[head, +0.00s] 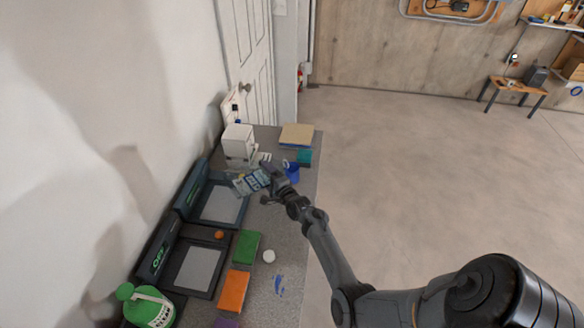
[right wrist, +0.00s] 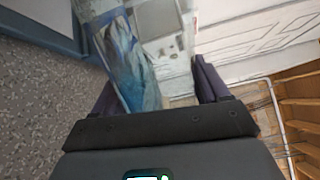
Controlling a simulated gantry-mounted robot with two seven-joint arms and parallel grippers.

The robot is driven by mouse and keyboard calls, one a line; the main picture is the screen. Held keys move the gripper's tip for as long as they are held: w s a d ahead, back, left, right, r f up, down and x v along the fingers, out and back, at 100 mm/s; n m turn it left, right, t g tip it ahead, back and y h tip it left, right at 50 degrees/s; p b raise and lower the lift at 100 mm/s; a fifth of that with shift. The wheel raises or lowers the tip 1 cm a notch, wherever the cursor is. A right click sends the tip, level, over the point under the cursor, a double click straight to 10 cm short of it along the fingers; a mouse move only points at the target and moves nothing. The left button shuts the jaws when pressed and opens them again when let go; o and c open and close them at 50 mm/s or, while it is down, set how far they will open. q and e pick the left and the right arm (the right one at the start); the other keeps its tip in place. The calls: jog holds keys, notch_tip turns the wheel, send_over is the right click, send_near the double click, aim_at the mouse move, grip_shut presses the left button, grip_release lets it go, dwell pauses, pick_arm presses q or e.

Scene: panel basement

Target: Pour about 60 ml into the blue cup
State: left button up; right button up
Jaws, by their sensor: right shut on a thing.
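The blue cup (head: 293,172) stands on the grey worktop near its right edge in the head view. My right gripper (head: 268,179) is just left of the cup and shut on a clear container with a blue-and-white label (head: 249,183). The container points leftward from the gripper in the head view and looks tilted. In the right wrist view the container (right wrist: 140,62) shows between the fingers (right wrist: 155,90), see-through with blue in it. I cannot tell whether any liquid is leaving it. The cup's inside is too small to read. My left gripper is not in view.
Two dark stations with pale plates (head: 221,205) (head: 197,268) line the wall. A white box (head: 238,140), tan book (head: 297,134) and teal block (head: 304,157) stand behind the cup. A green jug (head: 148,308), green block (head: 246,246), orange block (head: 233,291) and white ball (head: 269,256) are nearer.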

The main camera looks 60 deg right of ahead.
pick_arm(q)
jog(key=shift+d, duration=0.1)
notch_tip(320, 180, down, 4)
jog(key=b, duration=0.3)
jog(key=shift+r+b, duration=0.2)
jog(key=shift+b, duration=0.2)
pick_arm(e)
jog(key=f+n, duration=0.1)
jog(key=f, duration=0.1)
jog(key=shift+w+a+f+n, duration=0.15)
jog(key=shift+a+f+n, duration=0.05)
jog(key=shift+f+n, duration=0.2)
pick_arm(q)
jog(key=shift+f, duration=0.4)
pick_arm(e)
jog(key=shift+r+n, duration=0.15)
jog(key=shift+n, duration=0.55)
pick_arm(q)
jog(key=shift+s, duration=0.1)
pick_arm(e)
jog(key=shift+a+r, duration=0.1)
jog(key=shift+r, duration=0.1)
pick_arm(q)
jog(key=shift+b, duration=0.3)
pick_arm(e)
jog(key=shift+a+r+n, duration=0.1)
jog(key=shift+r+n, duration=0.05)
jog(key=shift+n, duration=0.55)
jog(key=shift+a+r+n+h, duration=0.1)
jog(key=shift+n+h, duration=0.2)
